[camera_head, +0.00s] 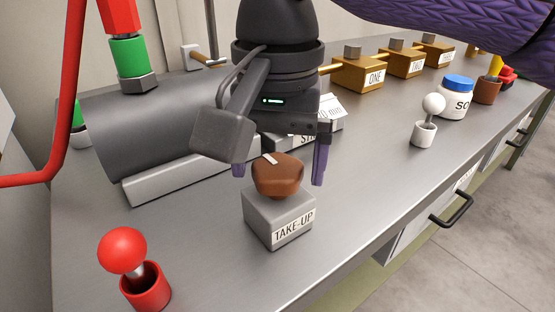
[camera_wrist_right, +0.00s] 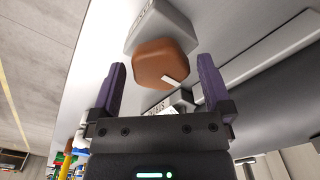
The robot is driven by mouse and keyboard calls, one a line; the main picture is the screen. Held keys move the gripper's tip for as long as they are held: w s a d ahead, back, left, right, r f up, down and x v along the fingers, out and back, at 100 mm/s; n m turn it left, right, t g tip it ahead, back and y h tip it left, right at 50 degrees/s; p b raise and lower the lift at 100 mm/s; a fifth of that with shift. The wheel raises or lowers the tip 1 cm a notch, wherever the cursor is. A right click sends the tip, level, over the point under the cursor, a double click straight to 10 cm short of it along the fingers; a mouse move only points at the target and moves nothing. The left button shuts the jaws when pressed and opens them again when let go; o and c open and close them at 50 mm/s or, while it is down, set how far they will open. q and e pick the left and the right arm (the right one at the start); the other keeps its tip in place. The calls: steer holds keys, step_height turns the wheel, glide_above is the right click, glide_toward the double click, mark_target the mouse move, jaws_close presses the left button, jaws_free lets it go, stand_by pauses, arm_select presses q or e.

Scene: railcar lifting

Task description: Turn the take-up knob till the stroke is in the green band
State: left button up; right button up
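The brown take-up knob (camera_head: 278,176) has a pale mark on top and sits on a grey block labelled TAKE-UP (camera_head: 280,220). My right gripper (camera_head: 279,172) is open, with one purple finger on each side of the knob. In the right wrist view the knob (camera_wrist_right: 162,62) lies between and just beyond the fingertips (camera_wrist_right: 161,72), with visible gaps to both. A plate with partly legible "mm" lettering (camera_head: 331,110) stands behind the gripper, which hides most of it. No stroke reading can be made out. A green section (camera_head: 129,58) under a red one stands on the dark cylinder. My left gripper is out of view.
A red-ball pin in a red cup (camera_head: 146,287) stands front left. A white-ball pin in a cup (camera_head: 424,134), a blue-lidded jar (camera_head: 455,100) and brass blocks, one labelled ONE (camera_head: 360,76), stand right and behind. The dark cylinder (camera_head: 135,125) is at left. The bench right of the knob is clear.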

steer(key=c, duration=1.1)
